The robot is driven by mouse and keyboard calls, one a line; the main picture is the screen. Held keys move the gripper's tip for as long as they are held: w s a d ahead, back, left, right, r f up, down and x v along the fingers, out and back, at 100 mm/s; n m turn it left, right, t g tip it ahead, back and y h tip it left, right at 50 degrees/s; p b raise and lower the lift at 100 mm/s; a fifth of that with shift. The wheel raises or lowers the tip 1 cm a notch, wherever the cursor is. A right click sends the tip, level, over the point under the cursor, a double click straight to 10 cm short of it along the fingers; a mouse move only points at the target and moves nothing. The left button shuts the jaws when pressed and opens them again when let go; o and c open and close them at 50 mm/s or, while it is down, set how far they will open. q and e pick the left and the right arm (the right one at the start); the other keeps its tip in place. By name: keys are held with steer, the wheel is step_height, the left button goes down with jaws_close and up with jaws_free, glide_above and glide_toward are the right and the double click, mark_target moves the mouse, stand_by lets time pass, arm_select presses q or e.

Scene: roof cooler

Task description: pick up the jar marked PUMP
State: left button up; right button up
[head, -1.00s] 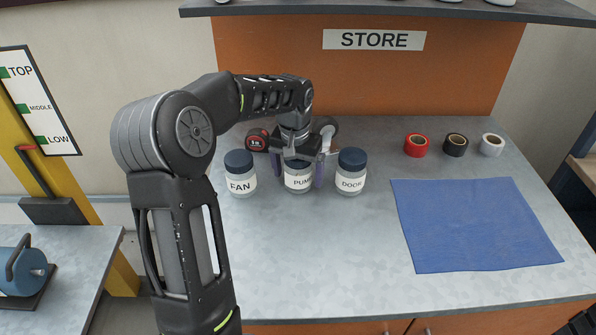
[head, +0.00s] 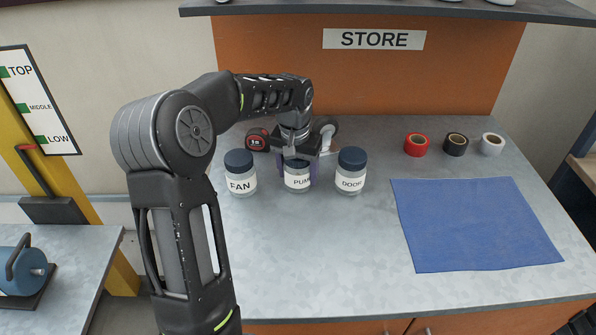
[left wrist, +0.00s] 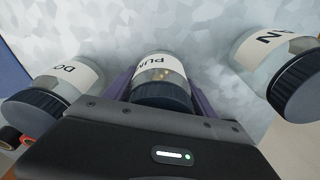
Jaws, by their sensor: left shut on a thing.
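The jar marked PUMP (head: 298,183) stands on the grey bench between two other jars, its dark lid partly hidden by my gripper. My left gripper (head: 297,169) comes down from above and is shut on the PUMP jar, a finger on each side. In the left wrist view the PUMP jar (left wrist: 158,75) sits between the purple fingers, label upside down. The jar marked FAN (head: 240,175) stands to its left and the jar marked DOOR (head: 350,172) to its right, both apart from it. My right gripper is not in view.
A blue mat (head: 475,225) lies on the right of the bench. Red tape (head: 416,145), black tape (head: 456,144) and white tape (head: 492,144) stand behind it. A red and black tape measure (head: 257,139) lies behind the jars. The bench front is clear.

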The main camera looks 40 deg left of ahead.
arm_select(q)
steer(key=c, duration=0.5)
steer(key=shift+o, duration=0.2)
steer(key=shift+r, duration=0.1)
step_height(320, 180, up, 10)
steer(key=shift+f, duration=0.1)
stand_by(0.5)
